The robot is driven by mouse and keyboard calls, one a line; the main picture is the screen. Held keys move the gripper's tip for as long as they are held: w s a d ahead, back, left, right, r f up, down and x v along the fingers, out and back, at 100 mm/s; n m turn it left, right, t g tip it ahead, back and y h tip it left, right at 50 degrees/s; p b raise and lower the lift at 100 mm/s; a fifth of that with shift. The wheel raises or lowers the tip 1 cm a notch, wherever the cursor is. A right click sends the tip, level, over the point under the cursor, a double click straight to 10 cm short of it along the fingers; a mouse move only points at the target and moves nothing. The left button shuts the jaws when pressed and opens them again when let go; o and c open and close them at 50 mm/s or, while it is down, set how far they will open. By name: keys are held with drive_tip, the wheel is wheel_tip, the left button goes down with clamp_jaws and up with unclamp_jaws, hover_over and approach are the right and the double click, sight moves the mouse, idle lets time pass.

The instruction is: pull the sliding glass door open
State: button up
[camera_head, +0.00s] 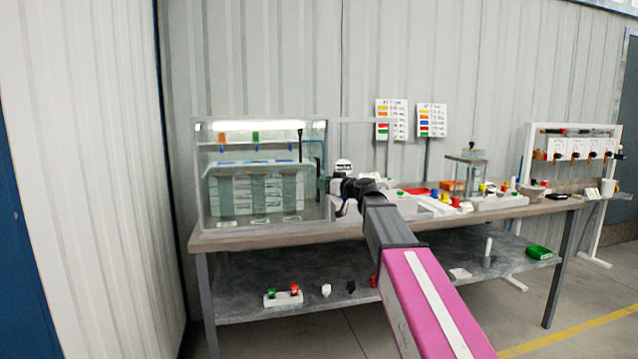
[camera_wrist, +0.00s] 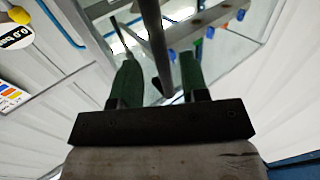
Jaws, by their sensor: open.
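A clear glass cabinet (camera_head: 212,210) stands at the left end of the bench, lit inside, with grey-green blocks behind its front. I cannot tell which pane is the sliding door or how far it stands open. My gripper (camera_head: 326,185) is at the cabinet's right front edge in the head view. In the wrist view its two green fingers (camera_wrist: 160,80) are apart. A dark bar (camera_wrist: 153,40), possibly the door handle, runs down between them, with its end showing in the gap. A finger lies on each side, and I see no clear grip on it.
The bench (camera_head: 240,241) holds a white manifold with coloured knobs (camera_head: 440,205) and a small glass box (camera_head: 465,172) to the right. Two sign cards (camera_head: 392,118) stand behind. The lower shelf (camera_head: 330,282) carries small parts and a green tray (camera_head: 538,252). Open floor lies in front.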

drive_tip(key=shift+x, duration=1.7)
clamp_jaws()
drive_tip(key=w+d, duration=0.4)
drive_tip(key=d, duration=1)
drive_tip(key=w+d, duration=0.4)
drive_tip(key=d, duration=1.1)
drive_tip(key=w+d, duration=0.4)
drive_tip(key=d, duration=1.1)
drive_tip(key=shift+w+d, duration=0.15)
drive_tip(key=shift+w, duration=0.2)
unclamp_jaws()
drive_tip(key=shift+s, duration=0.1)
